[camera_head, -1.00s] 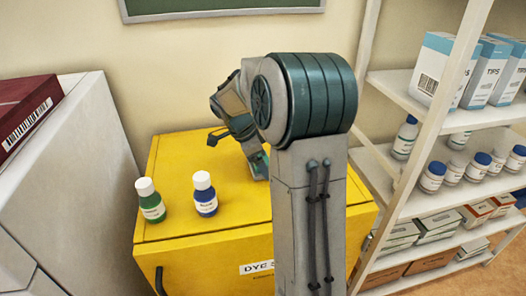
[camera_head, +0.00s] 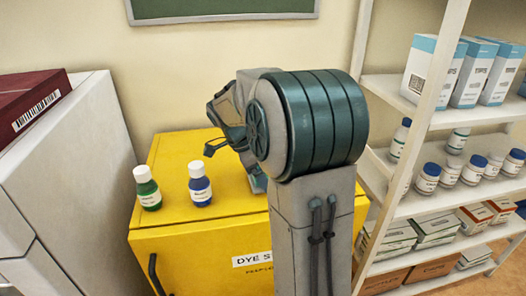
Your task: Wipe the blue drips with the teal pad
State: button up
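A yellow cabinet (camera_head: 180,222) marked with a dye label stands in front of me. A blue bottle with a white cap (camera_head: 200,188) and a green bottle with a white cap (camera_head: 148,190) stand upright on its top, towards the left. My gripper is mostly hidden behind my own arm; a dark hooked part (camera_head: 214,147) near it shows above the cabinet top. A small teal patch (camera_head: 258,184) shows low beside my arm; I cannot tell whether it is the pad. No blue drips can be made out. My arm covers the right of the cabinet top.
A white shelf rack (camera_head: 408,120) with boxes and blue-capped bottles stands close on the right. A grey-white unit (camera_head: 80,150) with a dark red box (camera_head: 30,100) on it stands on the left. The wall is close behind the cabinet.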

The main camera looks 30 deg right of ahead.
jog(key=r, duration=0.3)
jog(key=shift+w+p, duration=0.25)
jog(key=shift+p, duration=0.15)
jog(key=shift+d+r+p, duration=0.15)
jog(key=shift+r+p, duration=0.25)
jog(key=shift+r, duration=0.4)
jog(key=shift+r+p, duration=0.85)
jog(key=shift+r, duration=0.8)
jog(key=shift+s+f, duration=0.1)
